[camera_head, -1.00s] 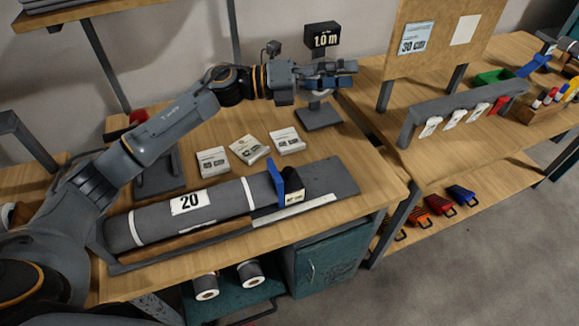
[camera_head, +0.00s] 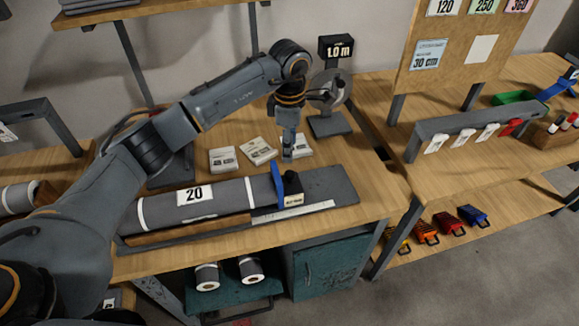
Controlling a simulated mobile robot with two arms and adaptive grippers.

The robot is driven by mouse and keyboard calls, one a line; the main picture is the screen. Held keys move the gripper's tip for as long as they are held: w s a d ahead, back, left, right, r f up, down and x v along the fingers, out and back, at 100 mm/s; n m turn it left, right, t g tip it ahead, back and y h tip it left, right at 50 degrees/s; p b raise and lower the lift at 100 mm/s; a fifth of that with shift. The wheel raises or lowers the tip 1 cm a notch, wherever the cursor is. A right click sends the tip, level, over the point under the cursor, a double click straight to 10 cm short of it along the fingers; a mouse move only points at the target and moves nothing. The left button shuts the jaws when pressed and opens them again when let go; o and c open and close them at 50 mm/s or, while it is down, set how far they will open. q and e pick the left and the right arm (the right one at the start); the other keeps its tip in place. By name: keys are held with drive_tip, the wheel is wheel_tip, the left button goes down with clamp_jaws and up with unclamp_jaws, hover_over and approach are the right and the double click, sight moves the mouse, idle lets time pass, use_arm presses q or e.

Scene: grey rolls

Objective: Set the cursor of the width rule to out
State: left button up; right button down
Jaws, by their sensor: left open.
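The cursor is a blue plate (camera_head: 279,186) with a black block and knob (camera_head: 292,184) beside it. It stands at the right end of a grey roll (camera_head: 225,198) marked 20. The width rule (camera_head: 310,209) is a pale scale strip along the front of the roll's bed; its small markings cannot be read. My left gripper (camera_head: 289,156) points down just above and behind the cursor, apart from it as far as I can see. It is open and empty. My right gripper is not in view.
Several white packets (camera_head: 258,151) lie behind the roll, partly hidden by my gripper. The bench (camera_head: 372,190) is bare right of the bed. A rack (camera_head: 455,122) stands on the right bench.

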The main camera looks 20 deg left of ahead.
sight(290, 173)
use_arm(q)
wheel_tip(290, 173, down, 9)
drive_tip(key=shift+d+r+p, duration=0.1)
drive_tip(key=shift+p, duration=0.9)
drive_tip(key=shift+f, duration=0.35)
clamp_jaws()
